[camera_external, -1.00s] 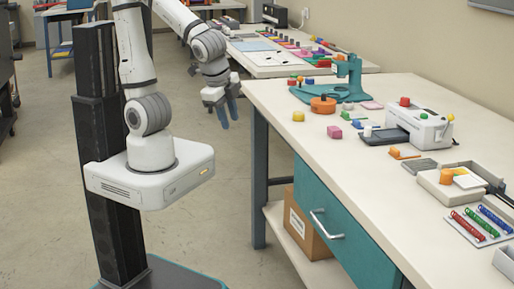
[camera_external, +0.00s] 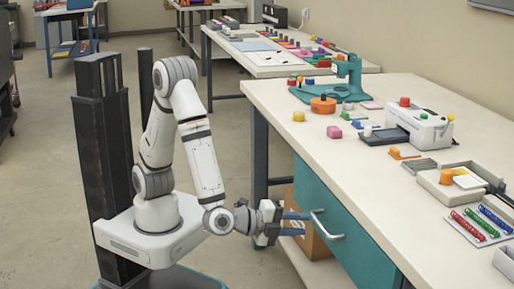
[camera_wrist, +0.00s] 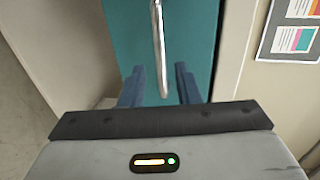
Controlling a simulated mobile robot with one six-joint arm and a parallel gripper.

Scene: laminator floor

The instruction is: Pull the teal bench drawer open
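The teal bench drawer (camera_external: 340,232) is under the near edge of the white-topped bench, with its front flush with the bench. Its silver bar handle (camera_external: 325,226) is on the drawer front. My gripper (camera_external: 300,224) is level with the handle and its blue fingers point at it. In the wrist view the teal drawer front (camera_wrist: 188,50) fills the upper middle. The handle (camera_wrist: 160,50) runs down between the two fingertips of my gripper (camera_wrist: 158,75). The fingers are apart, one on each side of the handle, with gaps showing.
A cardboard box (camera_external: 312,243) sits on the lower shelf just behind my gripper. A dark bench leg (camera_external: 260,165) stands to the left. The bench top (camera_external: 290,140) holds a teal press (camera_external: 350,80) and a white machine (camera_external: 425,128).

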